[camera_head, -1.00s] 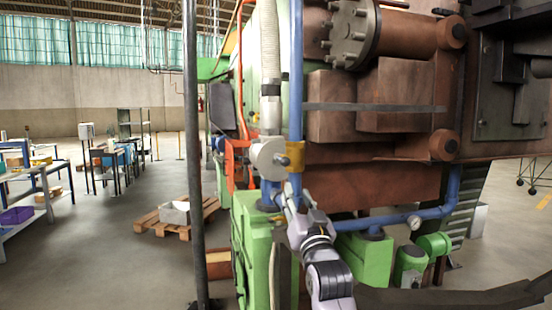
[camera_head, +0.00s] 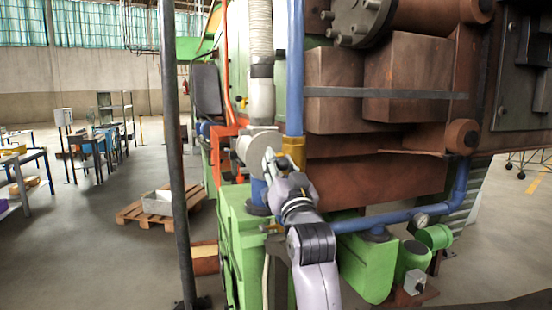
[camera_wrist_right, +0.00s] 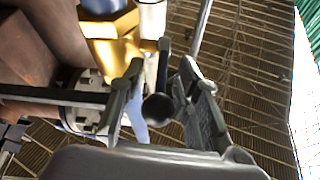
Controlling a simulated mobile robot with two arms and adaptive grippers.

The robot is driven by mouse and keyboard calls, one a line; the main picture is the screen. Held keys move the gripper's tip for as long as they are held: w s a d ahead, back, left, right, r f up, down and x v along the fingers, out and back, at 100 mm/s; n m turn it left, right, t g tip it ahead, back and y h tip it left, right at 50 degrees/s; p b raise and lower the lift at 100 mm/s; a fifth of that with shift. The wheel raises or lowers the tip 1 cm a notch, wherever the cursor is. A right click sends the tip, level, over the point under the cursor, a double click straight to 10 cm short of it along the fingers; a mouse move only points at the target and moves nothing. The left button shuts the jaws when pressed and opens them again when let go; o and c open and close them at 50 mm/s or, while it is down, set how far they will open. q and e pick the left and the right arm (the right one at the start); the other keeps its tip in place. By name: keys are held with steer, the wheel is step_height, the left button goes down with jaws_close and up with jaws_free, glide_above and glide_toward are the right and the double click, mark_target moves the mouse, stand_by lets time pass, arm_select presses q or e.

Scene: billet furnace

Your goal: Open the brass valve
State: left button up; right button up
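The brass valve (camera_head: 294,150) sits on the vertical blue pipe, at the pipe's lower end. It also shows as a shiny gold body in the right wrist view (camera_wrist_right: 118,45). A dark lever with a round end (camera_wrist_right: 158,106) points toward the wrist camera, between the fingers. My right gripper (camera_head: 271,160) is up at the valve, at its left side in the head view. In the right wrist view its two fingers (camera_wrist_right: 162,68) stand apart on either side of the lever, with gaps visible. My left gripper is out of view.
A grey round fitting (camera_head: 256,146) and a white ribbed hose (camera_head: 261,35) are close left of the gripper. Green machine blocks (camera_head: 240,235) stand below. A dark post (camera_head: 172,150) rises at left. Open floor lies beyond it, with a wooden pallet (camera_head: 140,212).

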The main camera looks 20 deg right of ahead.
steer(key=shift+s+r, duration=0.25)
steer(key=shift+r, duration=0.05)
steer(key=shift+w+f, duration=0.1)
steer(key=c, duration=0.7)
jaws_close()
steer(key=shift+w+f, duration=0.1)
steer(key=shift+f, duration=0.05)
